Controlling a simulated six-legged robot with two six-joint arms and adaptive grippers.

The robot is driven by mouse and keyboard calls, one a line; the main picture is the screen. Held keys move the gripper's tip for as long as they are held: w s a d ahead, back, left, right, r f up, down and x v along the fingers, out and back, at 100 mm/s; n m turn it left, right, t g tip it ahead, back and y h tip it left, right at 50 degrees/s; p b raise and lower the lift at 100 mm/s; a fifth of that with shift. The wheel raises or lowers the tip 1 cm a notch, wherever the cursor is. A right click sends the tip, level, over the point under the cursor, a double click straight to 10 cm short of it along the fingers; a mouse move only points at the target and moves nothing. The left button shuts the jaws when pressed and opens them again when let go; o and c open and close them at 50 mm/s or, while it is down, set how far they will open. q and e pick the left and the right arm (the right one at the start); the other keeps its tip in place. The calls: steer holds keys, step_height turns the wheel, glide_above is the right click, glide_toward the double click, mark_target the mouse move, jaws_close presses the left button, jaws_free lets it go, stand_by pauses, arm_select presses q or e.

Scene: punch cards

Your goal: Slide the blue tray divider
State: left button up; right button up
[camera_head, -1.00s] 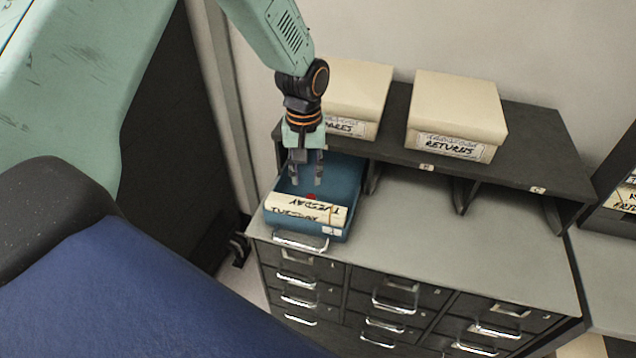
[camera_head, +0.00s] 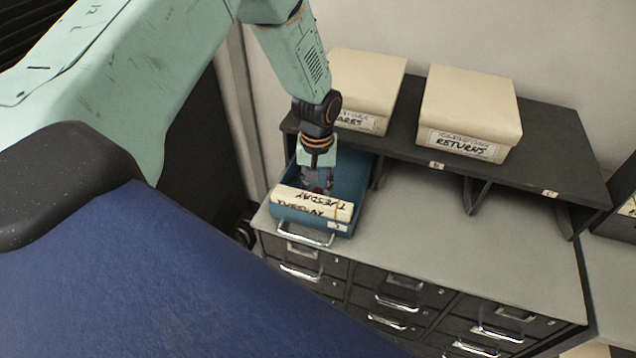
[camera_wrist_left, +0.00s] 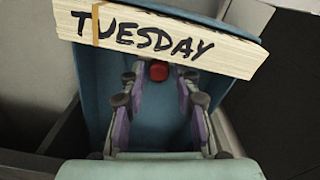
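The blue tray (camera_head: 347,180) sits on the left end of the cabinet top, partly under the shelf, with cream cards (camera_head: 312,202) marked TUESDAY across its front. The cards also show in the left wrist view (camera_wrist_left: 155,38). A small red knob (camera_wrist_left: 158,71) stands just behind the cards inside the tray. The divider's plate cannot be told apart from the blue tray. My left gripper (camera_head: 317,187) reaches down into the tray behind the cards. In the left wrist view its open fingers (camera_wrist_left: 159,78) are on either side of the knob with gaps showing. My right gripper is not in view.
A dark shelf (camera_head: 410,150) stands over the back of the cabinet, carrying two cream boxes, one marked RETURNS (camera_head: 468,112). The grey cabinet top (camera_head: 440,230) right of the tray is clear. Drawers with metal handles are below.

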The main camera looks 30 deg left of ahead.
arm_select(q)
steer(key=shift+w+f, duration=0.1)
steer(key=shift+f, duration=0.1)
steer(key=shift+r, duration=0.1)
steer(key=shift+d, duration=0.1)
steer(key=shift+c, duration=0.9)
jaws_close()
